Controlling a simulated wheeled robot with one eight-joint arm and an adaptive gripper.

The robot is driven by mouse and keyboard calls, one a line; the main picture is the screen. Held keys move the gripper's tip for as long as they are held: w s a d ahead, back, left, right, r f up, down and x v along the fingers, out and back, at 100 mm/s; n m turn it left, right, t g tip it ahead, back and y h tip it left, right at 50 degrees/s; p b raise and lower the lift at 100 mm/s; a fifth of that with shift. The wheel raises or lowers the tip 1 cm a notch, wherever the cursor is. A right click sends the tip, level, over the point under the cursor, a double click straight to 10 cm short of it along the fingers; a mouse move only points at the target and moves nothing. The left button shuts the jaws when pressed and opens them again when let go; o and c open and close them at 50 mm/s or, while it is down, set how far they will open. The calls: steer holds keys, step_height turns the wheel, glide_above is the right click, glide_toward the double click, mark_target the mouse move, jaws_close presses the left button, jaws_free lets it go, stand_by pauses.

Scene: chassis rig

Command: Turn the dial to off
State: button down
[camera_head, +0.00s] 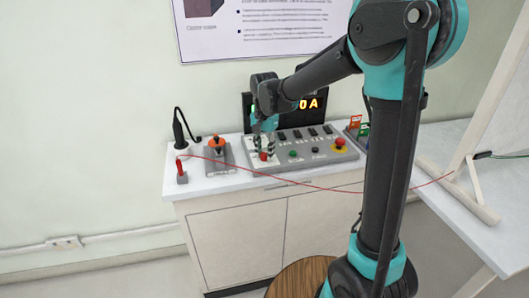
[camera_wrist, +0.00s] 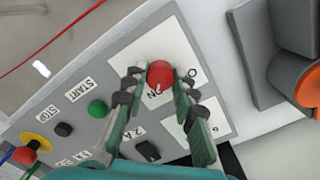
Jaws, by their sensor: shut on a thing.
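The dial is a round red knob (camera_wrist: 160,74) on a white plate of the grey control panel (camera_wrist: 72,112). An "O" mark and partly hidden letters stand beside it. My gripper (camera_wrist: 161,80) comes down over the knob, with one finger on each side, shut on it. I cannot tell which mark the knob points at. In the head view the gripper (camera_head: 264,141) is at the left end of the panel (camera_head: 312,158), and the red knob (camera_head: 264,156) shows just under the fingertips.
The panel also has a green button (camera_wrist: 97,109), a black button (camera_wrist: 64,130) and a red mushroom button (camera_head: 340,143). A display (camera_head: 312,103) stands behind. An orange-topped device (camera_head: 217,143) and a red-handled switch (camera_head: 181,173) are to the left. A red cable (camera_head: 310,187) crosses in front.

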steer(key=shift+n, duration=0.3)
steer(key=n, duration=1.2)
steer(key=shift+n, duration=2.5)
steer(key=c, duration=1.2)
jaws_free()
steer(key=shift+r, duration=0.1)
